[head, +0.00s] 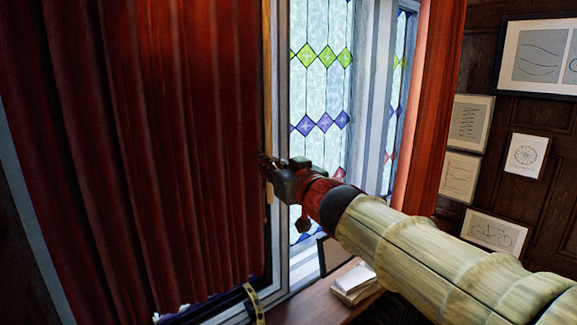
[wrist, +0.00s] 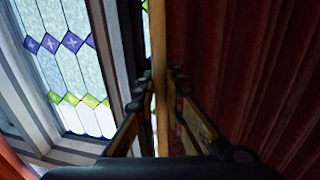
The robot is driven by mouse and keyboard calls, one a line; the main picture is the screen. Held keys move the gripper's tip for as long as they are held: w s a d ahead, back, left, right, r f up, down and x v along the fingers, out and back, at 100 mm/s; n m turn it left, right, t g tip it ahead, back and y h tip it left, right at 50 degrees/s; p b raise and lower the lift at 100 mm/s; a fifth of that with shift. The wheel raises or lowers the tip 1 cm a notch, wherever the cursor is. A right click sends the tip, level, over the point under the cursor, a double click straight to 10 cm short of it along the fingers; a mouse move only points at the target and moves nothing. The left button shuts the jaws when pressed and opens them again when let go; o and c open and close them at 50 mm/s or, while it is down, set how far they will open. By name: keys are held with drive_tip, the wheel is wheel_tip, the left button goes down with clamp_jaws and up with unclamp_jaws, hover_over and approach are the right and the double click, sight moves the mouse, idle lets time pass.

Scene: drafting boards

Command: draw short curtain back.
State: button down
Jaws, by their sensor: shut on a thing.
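The short red curtain (head: 180,150) hangs in folds over the left part of the window in the head view. It also fills the right side of the wrist view (wrist: 260,70). A thin tan rod (head: 267,90) runs down the curtain's right edge. In the wrist view the tan rod (wrist: 159,50) stands between the two fingers. My gripper (head: 268,163) is at this edge, about halfway down the window, and is shut on the rod; its fingers (wrist: 160,85) flank it closely. The rod's exact contact with the fingers is partly hidden.
Stained-glass panes (head: 320,90) show right of the curtain. Another red curtain (head: 435,100) hangs further right. Below are a sill or desk top (head: 310,305) and a stack of paper or books (head: 355,283). Framed drawings (head: 525,155) hang on the dark panelled wall.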

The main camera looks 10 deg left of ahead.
drive_tip(key=s+a+b, duration=0.9)
drive_tip(key=s+b, duration=0.3)
drive_tip(key=s+a+b, duration=0.9)
drive_tip(key=s+b, duration=0.2)
drive_tip(key=b, duration=0.2)
drive_tip(key=shift+s+a, duration=0.35)
drive_tip(key=shift+s, duration=0.05)
drive_tip(key=shift+r, duration=0.1)
drive_tip(key=c, duration=2.3)
unclamp_jaws()
drive_tip(key=shift+c, duration=0.2)
drive_tip(key=shift+o, duration=1.1)
drive_tip(key=shift+s+d, duration=0.15)
drive_tip(key=shift+d, duration=0.05)
drive_tip(key=shift+o, duration=1.2)
drive_tip(key=shift+a, duration=0.15)
drive_tip(key=shift+w, duration=0.2)
